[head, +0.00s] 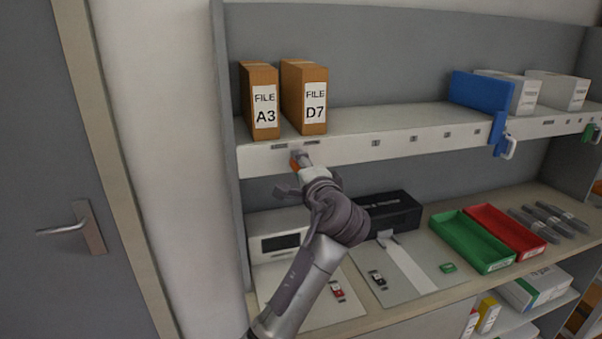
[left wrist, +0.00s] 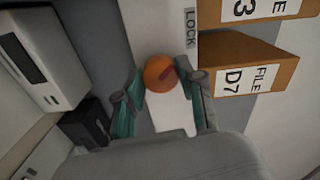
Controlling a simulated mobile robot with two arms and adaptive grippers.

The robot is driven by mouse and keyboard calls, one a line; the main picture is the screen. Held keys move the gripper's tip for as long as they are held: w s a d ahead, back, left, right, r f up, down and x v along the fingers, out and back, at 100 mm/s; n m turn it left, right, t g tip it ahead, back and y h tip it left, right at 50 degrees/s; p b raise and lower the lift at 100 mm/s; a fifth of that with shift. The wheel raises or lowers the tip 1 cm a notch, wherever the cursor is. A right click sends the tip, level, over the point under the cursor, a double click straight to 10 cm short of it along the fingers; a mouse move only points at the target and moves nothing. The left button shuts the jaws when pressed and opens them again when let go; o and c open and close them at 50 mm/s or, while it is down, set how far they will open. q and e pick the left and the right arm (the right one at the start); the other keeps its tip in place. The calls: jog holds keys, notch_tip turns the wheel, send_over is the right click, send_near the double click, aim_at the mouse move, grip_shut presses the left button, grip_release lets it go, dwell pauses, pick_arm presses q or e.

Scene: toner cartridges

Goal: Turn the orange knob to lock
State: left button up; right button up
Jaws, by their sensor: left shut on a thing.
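The orange knob (head: 294,164) is on the front face of the upper shelf, below the brown file boxes. In the left wrist view the knob (left wrist: 157,71) is round with a red mark on its face. A grey LOCK label (left wrist: 190,28) is on the same white strip, near the knob. My left gripper (head: 299,160) is at the shelf front; in the left wrist view its two fingers (left wrist: 161,80) stand on either side of the knob, shut on it. In the head view the gripper partly hides the knob. My right gripper is not in view.
File boxes A3 (head: 261,100) and D7 (head: 304,97) stand on the shelf above. Below are a black box (head: 391,214), a green tray (head: 474,242) and a red tray (head: 507,231). A blue panel (head: 481,92) is farther right. A grey door (head: 38,180) is at left.

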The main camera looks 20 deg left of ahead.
pick_arm(q)
jog(key=shift+f+n, duration=0.15)
jog(key=shift+n, duration=0.15)
jog(key=o, duration=1.1)
jog(key=shift+o, duration=0.2)
jog(key=v, duration=0.7)
jog(key=shift+s+d, duration=0.2)
jog(key=shift+s, duration=0.05)
